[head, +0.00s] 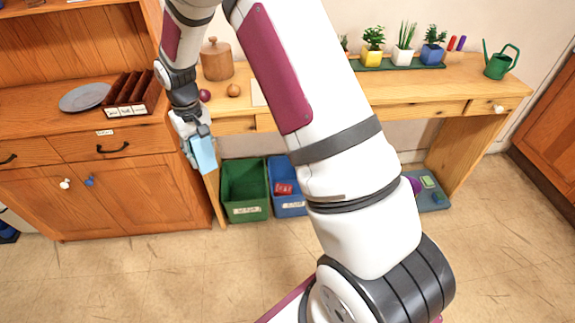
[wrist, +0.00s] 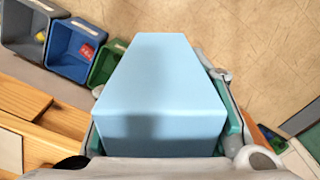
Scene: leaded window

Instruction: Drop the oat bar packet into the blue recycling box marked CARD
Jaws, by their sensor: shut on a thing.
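My gripper (head: 198,143) is shut on a plain light blue block-shaped packet (head: 204,156), held in the air in front of the wooden cabinet. In the wrist view the packet (wrist: 160,85) fills the middle, between both fingers; no writing shows, so I cannot confirm that it is the oat bar packet. The blue box (head: 290,210) stands on the floor under the bench, right of the gripper and partly behind my arm. Its label is too small to read. A red item (head: 284,188) lies in it. The blue box (wrist: 68,70) is upper left in the wrist view.
A green box (head: 245,212) stands between the gripper's side and the blue box. A grey box (wrist: 14,42) shows in the wrist view. The wooden bench (head: 400,92) overhangs the boxes. The floor (head: 150,275) in front is clear.

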